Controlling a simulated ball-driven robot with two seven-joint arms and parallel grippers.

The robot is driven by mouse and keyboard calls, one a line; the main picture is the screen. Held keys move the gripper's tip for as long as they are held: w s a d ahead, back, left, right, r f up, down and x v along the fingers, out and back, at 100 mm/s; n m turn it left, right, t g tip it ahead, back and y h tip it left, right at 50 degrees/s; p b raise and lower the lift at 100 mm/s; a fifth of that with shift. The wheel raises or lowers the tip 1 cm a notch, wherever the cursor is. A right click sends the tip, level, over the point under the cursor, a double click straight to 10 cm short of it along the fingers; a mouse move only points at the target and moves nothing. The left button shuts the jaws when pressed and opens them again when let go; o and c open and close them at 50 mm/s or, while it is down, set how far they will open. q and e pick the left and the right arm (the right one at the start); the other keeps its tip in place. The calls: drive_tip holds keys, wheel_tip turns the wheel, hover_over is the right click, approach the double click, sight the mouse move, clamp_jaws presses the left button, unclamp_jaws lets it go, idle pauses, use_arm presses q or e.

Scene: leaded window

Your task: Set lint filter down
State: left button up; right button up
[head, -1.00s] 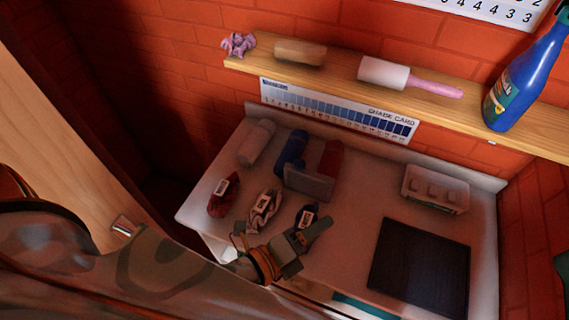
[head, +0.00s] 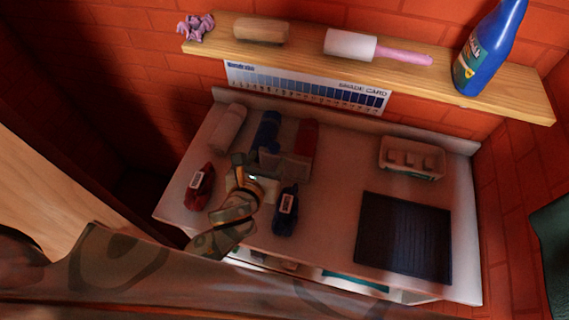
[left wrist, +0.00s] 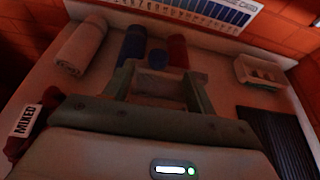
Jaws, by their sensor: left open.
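The lint filter appears to be the pale grey rectangular frame (head: 287,165) on the white worktop, in front of the blue and red rolls. Its lower left part is partly hidden by my left gripper. My left gripper (head: 262,172) is open beside the frame's left end in the head view. In the left wrist view, the frame (left wrist: 158,82) shows between and beyond the two open fingers (left wrist: 157,88). I cannot tell whether the fingers touch it. My right gripper is not in view.
On the worktop (head: 325,220) are a pale roll (head: 228,128), a blue roll (head: 265,130), a red roll (head: 306,145), red (head: 198,187) and dark blue (head: 286,210) labelled bundles, a white caddy (head: 411,158) and a black ribbed mat (head: 404,238). A shelf (head: 305,52) runs above.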

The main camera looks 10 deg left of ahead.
sight(273, 148)
use_arm(q)
drive_tip(key=x, duration=0.5)
drive_tip(key=shift+w+f+b, duration=0.1)
drive_tip(key=shift+w+b, duration=0.05)
drive_tip(key=shift+b, duration=0.25)
clamp_jaws()
